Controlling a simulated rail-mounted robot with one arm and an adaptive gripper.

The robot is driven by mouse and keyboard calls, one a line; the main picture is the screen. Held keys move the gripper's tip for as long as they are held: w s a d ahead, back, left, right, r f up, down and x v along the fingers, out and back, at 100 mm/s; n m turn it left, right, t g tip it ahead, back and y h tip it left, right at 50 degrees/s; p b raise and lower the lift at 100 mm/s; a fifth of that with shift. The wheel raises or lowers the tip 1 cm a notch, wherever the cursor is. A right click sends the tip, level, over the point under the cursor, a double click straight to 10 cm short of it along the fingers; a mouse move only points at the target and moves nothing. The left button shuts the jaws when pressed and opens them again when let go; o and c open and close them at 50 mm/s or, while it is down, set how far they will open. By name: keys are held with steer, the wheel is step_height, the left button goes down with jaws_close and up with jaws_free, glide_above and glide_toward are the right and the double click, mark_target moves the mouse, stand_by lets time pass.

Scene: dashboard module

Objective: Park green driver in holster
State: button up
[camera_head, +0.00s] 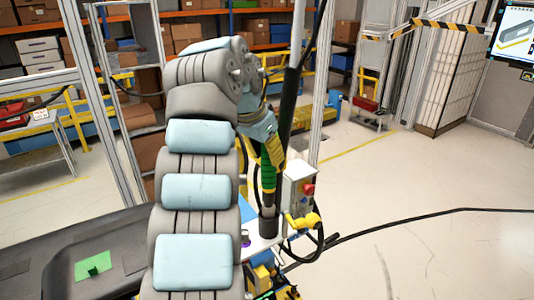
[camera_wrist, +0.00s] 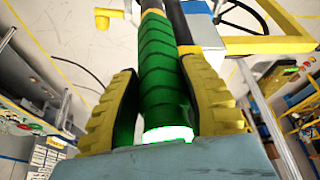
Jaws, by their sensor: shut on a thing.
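The green driver (camera_head: 268,178) is upright between the yellow fingers of my gripper (camera_head: 270,152) in the head view. In the wrist view the ribbed green driver (camera_wrist: 165,65) runs between both yellow fingers of my gripper (camera_wrist: 158,70), with its pale glowing end nearest the camera. The gripper is shut on it. Below the driver in the head view is a dark upright cylinder with a grey collar (camera_head: 268,213). I cannot tell whether this is the holster or the driver's lower part, or whether the driver is seated.
A grey control box (camera_head: 299,190) with a red button stands right beside the driver. A yellow tool (camera_head: 302,222) with a black cable hangs below it. A dark vertical hose (camera_head: 289,105) passes close behind the gripper. A dark dashboard panel (camera_head: 90,240) lies at lower left. Open floor is right.

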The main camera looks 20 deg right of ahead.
mark_target(267, 172)
steer(key=shift+f+b, duration=1.55)
steer(key=shift+f, duration=0.55)
steer(key=shift+f+b, duration=0.5)
steer(key=shift+f, duration=0.1)
steer(key=o, duration=1.2)
steer(key=shift+o, duration=0.2)
